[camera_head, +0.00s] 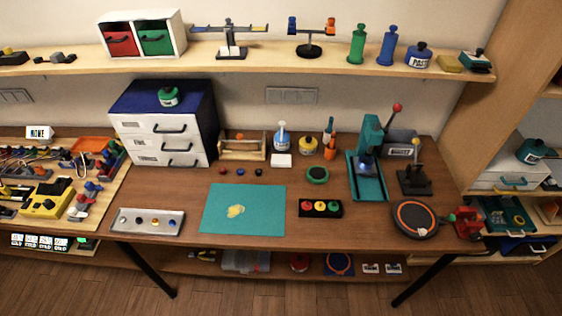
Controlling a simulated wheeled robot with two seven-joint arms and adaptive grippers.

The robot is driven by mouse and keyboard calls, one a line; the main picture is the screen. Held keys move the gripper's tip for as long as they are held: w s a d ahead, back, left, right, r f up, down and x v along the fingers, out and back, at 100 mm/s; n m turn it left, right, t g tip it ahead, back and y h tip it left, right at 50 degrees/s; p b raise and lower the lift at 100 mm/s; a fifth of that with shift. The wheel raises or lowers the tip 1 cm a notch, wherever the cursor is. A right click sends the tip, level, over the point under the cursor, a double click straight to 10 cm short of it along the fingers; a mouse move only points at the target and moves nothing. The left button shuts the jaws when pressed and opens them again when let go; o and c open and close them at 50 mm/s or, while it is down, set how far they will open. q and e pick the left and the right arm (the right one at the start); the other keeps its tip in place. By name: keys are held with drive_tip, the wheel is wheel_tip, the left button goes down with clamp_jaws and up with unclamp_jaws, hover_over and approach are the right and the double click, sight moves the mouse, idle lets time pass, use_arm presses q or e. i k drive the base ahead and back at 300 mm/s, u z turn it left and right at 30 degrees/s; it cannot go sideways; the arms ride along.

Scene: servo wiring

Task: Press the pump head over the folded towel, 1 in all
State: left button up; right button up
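A pump bottle (282,141) with a blue and white body stands upright toward the back of the wooden table. Its pump head (282,124) is at the top, pale and small. The head does not visibly touch the towel. Neither of my grippers shows in the head view.
A wooden tool caddy (243,146) stands left of the bottle, a yellow jar (308,145) right of it. A green round item (317,175) lies in front. A teal mat (243,222) and a button box (320,209) lie nearer. A teal press (368,165) stands right.

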sight(282, 124)
drive_tip(key=u, duration=1)
drive_tip(key=k, duration=0.65)
drive_tip(key=z, duration=1.4)
drive_tip(key=i, duration=0.5)
drive_tip(key=z, duration=0.05)
